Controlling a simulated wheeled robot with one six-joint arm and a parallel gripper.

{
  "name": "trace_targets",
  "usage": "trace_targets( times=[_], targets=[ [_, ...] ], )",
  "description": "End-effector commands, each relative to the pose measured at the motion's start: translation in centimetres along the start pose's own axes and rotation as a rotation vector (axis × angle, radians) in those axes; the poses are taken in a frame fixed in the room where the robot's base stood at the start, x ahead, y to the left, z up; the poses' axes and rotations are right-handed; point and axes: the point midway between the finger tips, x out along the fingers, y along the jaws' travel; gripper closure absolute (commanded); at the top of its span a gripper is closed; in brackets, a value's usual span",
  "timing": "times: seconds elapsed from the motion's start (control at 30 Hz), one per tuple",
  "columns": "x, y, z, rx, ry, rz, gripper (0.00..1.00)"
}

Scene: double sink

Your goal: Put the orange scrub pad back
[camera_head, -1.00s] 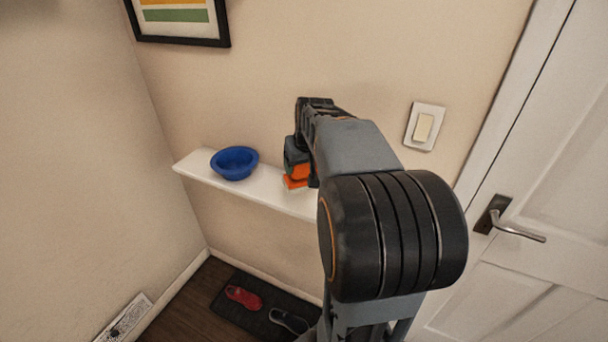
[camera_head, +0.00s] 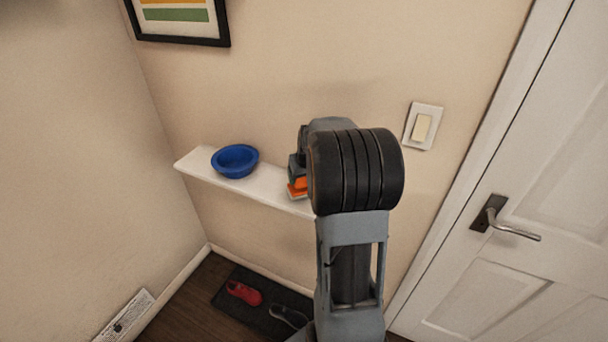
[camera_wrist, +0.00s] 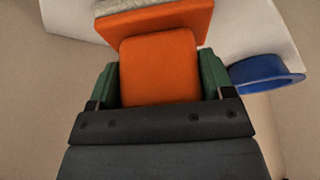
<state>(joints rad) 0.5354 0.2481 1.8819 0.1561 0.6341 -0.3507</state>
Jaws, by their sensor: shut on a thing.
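The orange scrub pad (camera_wrist: 160,72) is between the green fingers of my gripper (camera_wrist: 159,62) in the wrist view. Its block-shaped grip is held, and a wider orange plate with a grey scrub layer shows beyond it. In the head view the pad (camera_head: 298,186) is low at the white wall shelf (camera_head: 262,192), right of the blue bowl (camera_head: 235,161). Its pale underside faces the shelf top; I cannot tell whether it touches. My gripper (camera_head: 297,175) is shut on the pad, partly hidden by my arm.
The blue bowl stands on the shelf's left part and also shows in the wrist view (camera_wrist: 265,73). The shelf between bowl and pad is bare. A light switch (camera_head: 423,127) and a door handle (camera_head: 512,228) are to the right. Shoes lie on a dark mat (camera_head: 262,302) below.

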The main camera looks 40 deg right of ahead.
Motion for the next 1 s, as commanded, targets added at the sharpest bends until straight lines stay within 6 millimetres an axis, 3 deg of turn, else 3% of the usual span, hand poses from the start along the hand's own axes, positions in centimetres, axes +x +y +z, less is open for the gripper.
trace_targets(
  times=[0.37,0.4,0.63,1.0],
  targets=[
    [0.44,-0.01,0.17,0.0,0.001,0.0,0.48],
    [0.32,-0.02,0.13,0.0,0.001,0.0,0.23],
    [0.28,-0.02,0.12,0.0,0.0,0.0,0.01],
    [-0.47,0.0,-0.08,0.0,0.003,0.0,0.0]
  ],
)
